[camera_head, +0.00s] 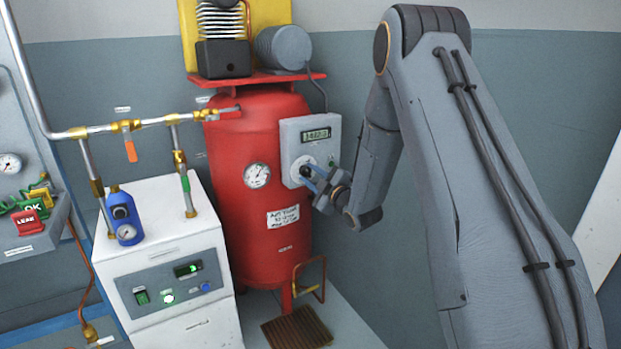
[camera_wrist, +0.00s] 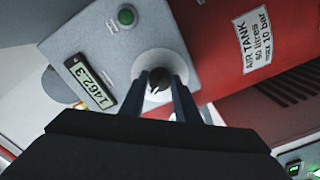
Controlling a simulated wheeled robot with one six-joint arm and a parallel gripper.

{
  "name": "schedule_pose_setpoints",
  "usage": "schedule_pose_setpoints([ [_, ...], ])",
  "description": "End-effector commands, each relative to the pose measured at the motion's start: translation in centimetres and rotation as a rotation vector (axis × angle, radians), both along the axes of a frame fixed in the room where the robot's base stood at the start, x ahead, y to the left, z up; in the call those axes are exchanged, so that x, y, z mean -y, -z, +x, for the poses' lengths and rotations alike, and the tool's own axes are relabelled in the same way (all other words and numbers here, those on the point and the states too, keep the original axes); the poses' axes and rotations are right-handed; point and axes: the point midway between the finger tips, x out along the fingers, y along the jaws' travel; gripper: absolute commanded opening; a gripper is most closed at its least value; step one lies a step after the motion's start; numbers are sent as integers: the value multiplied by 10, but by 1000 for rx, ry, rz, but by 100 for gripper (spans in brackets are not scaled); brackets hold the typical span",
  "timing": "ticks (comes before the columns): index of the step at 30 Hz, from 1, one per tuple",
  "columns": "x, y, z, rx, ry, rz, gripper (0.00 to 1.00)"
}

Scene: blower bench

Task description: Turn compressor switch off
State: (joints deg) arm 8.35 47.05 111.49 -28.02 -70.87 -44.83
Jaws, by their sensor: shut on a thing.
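The compressor's grey control box (camera_head: 297,134) is on the front right of the red tank (camera_head: 235,150). It has a display (camera_head: 316,134) and a round white dial plate with a dark rotary switch knob (camera_head: 305,171). My gripper (camera_head: 312,178) reaches the box from the right. In the wrist view, the two blue fingers of my gripper (camera_wrist: 162,90) are shut on the dark switch knob (camera_wrist: 158,80), one on each side. The white plate (camera_wrist: 178,63) shows around it. A green button (camera_wrist: 126,16) and the display (camera_wrist: 89,82) are on the same box face. The knob's markings cannot be read.
A white cabinet (camera_head: 165,255) with a lit panel stands left of the tank, a blue gauge unit (camera_head: 124,217) on top. A pipe with an orange-handled valve (camera_head: 130,150) runs above it. A brown grate (camera_head: 296,330) lies in front of the tank. A pressure gauge (camera_head: 257,175) faces forward.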

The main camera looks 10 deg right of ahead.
Motion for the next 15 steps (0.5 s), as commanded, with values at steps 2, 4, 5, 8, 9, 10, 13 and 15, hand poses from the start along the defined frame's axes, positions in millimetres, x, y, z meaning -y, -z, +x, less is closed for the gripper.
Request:
schedule_pose_setpoints([
  [2,0,1,0,9,1,-31,6],
  [4,0,1,0,17,1,-55,6],
  [5,0,1,0,20,0,-63,6],
  [8,0,0,0,27,0,-85,6],
  [9,0,0,0,29,0,-90,6],
  [10,0,0,0,30,0,-93,6],
  [13,0,0,0,33,0,-102,6],
  [15,0,0,0,34,0,-104,6],
])
